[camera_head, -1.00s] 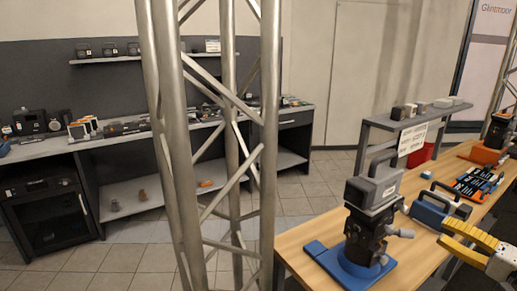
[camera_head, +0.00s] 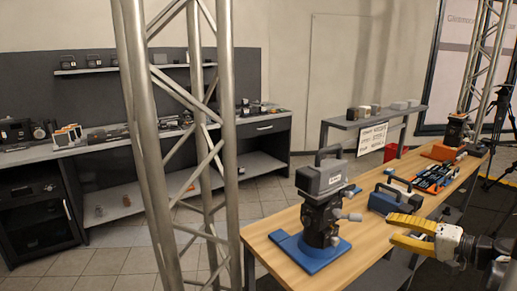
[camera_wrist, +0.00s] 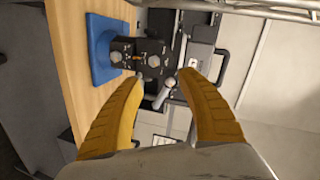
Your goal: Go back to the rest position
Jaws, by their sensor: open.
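My gripper (camera_head: 397,231) has yellow fingers and is at the lower right of the head view, at the near side of the wooden table (camera_head: 377,262). Its fingers also show in the wrist view (camera_wrist: 160,88), spread apart with nothing held between them. Beyond the fingertips in the wrist view is a black device on a blue base (camera_wrist: 101,47). In the head view this device has a grey handled case (camera_head: 321,178) on top and stands on its blue base (camera_head: 312,255) on the table. The gripper appears apart from it.
A blue handled case (camera_head: 390,200), a tool tray (camera_head: 435,178) and an orange-based device (camera_head: 440,152) stand further along the table. A metal truss column (camera_head: 150,130) rises left of the table. A grey bench (camera_head: 367,121) stands behind. Tiled floor lies open between table and back counter.

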